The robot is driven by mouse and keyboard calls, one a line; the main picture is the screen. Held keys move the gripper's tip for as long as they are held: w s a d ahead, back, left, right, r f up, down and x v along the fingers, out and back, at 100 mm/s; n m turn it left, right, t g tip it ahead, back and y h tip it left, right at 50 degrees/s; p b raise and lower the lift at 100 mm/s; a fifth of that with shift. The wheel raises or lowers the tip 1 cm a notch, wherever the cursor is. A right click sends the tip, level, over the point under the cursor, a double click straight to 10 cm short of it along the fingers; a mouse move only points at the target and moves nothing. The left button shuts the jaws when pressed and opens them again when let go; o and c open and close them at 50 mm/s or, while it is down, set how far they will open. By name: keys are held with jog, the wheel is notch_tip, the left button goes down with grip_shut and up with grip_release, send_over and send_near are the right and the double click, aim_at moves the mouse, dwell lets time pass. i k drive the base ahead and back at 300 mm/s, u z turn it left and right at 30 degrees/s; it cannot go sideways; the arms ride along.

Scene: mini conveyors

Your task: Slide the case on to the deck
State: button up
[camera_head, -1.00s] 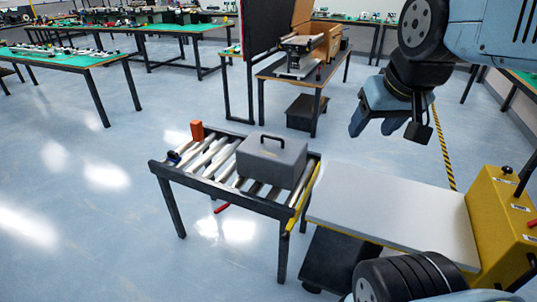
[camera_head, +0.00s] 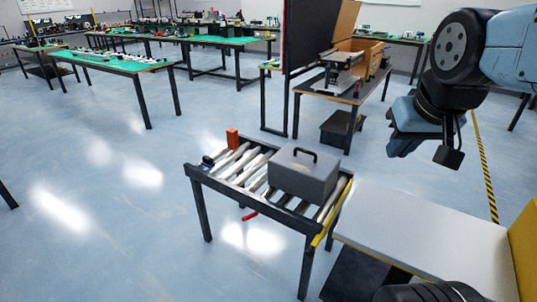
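The grey case (camera_head: 303,177) with a black handle on top sits upright on the right part of the roller conveyor (camera_head: 196,176). The deck (camera_head: 425,235) is a flat pale-grey top to the right of the conveyor, beyond a yellow bar at the conveyor's right end. Nothing lies on the visible part of the deck. My gripper (camera_head: 400,148) hangs in the air at the upper right, well apart from the case.
An orange block (camera_head: 232,138) stands at the conveyor's far left corner. A red handle (camera_head: 249,216) sticks out below its front side. A yellow box (camera_head: 524,245) stands at the deck's right end. Open floor lies left of the conveyor. A table (camera_head: 352,97) stands behind.

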aim_at(304, 168)
jog(key=z, duration=0.65)
jog(key=i, duration=0.1)
jog(key=u, duration=2.9)
jog(key=i, duration=2.15)
jog(key=z, duration=2.55)
